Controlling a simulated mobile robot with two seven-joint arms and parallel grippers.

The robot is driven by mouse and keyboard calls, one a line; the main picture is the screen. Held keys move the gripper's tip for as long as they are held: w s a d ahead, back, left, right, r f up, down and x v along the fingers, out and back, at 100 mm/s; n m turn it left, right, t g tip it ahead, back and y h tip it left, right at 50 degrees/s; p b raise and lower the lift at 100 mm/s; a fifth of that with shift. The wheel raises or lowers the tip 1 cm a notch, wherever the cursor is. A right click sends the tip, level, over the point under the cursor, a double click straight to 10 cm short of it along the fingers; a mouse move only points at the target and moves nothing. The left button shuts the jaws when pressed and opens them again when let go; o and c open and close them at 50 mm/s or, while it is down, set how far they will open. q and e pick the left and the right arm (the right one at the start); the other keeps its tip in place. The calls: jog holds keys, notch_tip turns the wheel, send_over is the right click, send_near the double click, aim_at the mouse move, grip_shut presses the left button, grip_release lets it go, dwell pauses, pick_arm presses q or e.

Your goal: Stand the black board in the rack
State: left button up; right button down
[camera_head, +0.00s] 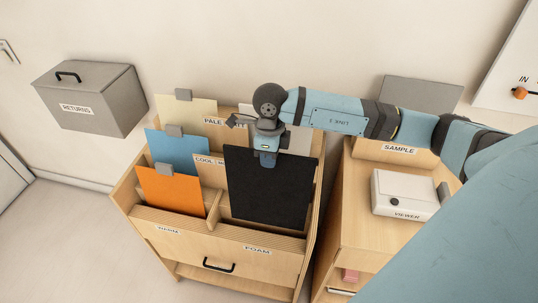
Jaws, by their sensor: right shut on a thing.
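The black board (268,190) is upright at the right side of the wooden rack (215,236), behind the front panel labelled FOAM. Its lower edge is hidden behind that panel, so I cannot tell whether it touches the rack floor. My right gripper (267,160) is shut on the board's top edge, with the arm coming in from the right. My left gripper is not in view.
Orange (171,190), blue (178,152) and cream (187,112) boards with grey tabs stand in the rack's left side. A grey RETURNS box (91,98) is at the left. A white viewer (405,195) sits on the right cabinet.

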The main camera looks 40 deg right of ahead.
jog(key=b, duration=0.4)
send_over(269, 188)
jog(key=w, duration=0.1)
jog(key=f, duration=0.3)
jog(key=d+f, duration=0.1)
jog(key=f, duration=0.1)
jog(key=shift+w, duration=0.1)
notch_tip(269, 188, down, 4)
jog(key=b, duration=0.2)
jog(key=shift+r+b, duration=0.1)
jog(key=shift+b, duration=0.3)
jog(key=shift+f+b, duration=0.35)
jog(key=shift+f, duration=0.05)
jog(key=shift+f+b, duration=1.3)
jog(key=shift+f, duration=0.35)
